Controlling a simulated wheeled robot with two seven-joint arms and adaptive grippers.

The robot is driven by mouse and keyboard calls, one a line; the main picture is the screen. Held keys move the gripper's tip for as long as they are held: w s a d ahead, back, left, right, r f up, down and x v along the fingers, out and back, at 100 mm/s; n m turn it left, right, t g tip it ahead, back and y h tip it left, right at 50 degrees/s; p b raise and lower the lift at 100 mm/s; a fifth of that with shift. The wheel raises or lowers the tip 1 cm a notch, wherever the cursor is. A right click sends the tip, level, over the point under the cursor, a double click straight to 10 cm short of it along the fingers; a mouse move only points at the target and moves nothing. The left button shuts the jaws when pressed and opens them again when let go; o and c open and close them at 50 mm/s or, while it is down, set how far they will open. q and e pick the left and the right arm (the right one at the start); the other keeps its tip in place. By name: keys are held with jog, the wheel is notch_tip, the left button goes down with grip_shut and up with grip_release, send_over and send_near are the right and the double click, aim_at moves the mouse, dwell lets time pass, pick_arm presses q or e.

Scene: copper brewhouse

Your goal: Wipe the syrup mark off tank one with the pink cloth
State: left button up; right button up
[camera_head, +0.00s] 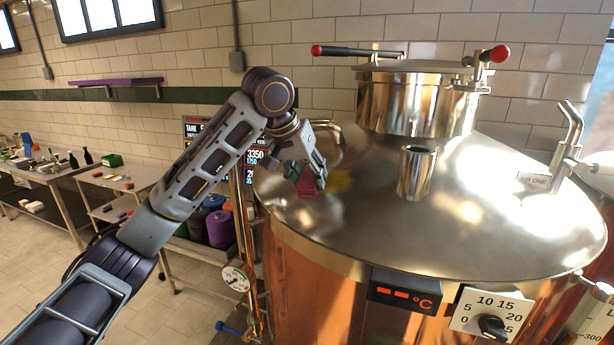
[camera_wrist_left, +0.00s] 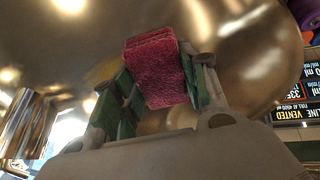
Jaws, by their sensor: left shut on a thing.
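Tank one (camera_head: 400,245) is a wide copper vessel with a shiny metal top, filling the right half of the head view. A yellow syrup mark (camera_head: 341,181) shows on the left part of its top; a faint yellow patch also shows in the left wrist view (camera_wrist_left: 103,72). My left gripper (camera_head: 308,178) is shut on the folded pink cloth (camera_head: 306,188), just left of the mark. The cloth sits between the green-padded fingers in the left wrist view (camera_wrist_left: 153,72). I cannot tell whether it touches the metal. My right gripper is out of view.
A lidded hatch (camera_head: 415,100) with red-knobbed handles stands behind on the tank top. A short open metal cup (camera_head: 416,172) stands right of the mark. A curved pipe (camera_head: 567,135) rises at the right. Steel tables (camera_head: 50,205) with bottles stand far left.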

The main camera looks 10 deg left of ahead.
aim_at(342, 181)
pick_arm(q)
jog(key=shift+d, duration=0.2)
jog(key=shift+s+d+r, duration=0.15)
jog(key=shift+s+d, duration=0.05)
jog(key=shift+d, duration=0.55)
jog(key=shift+s+d+r, duration=0.15)
jog(key=shift+s+d, duration=0.05)
jog(key=shift+d, duration=0.55)
jog(key=shift+s+d+r, duration=0.1)
jog(key=shift+s+d, duration=0.15)
jog(key=shift+d, duration=0.6)
jog(key=shift+s+d+r, duration=0.1)
jog(key=shift+s+d, duration=0.1)
jog(key=shift+d, duration=0.6)
jog(key=shift+f, duration=0.1)
jog(key=shift+w+d+r, duration=0.2)
jog(key=shift+w+r, duration=0.15)
jog(key=shift+w, duration=0.3)
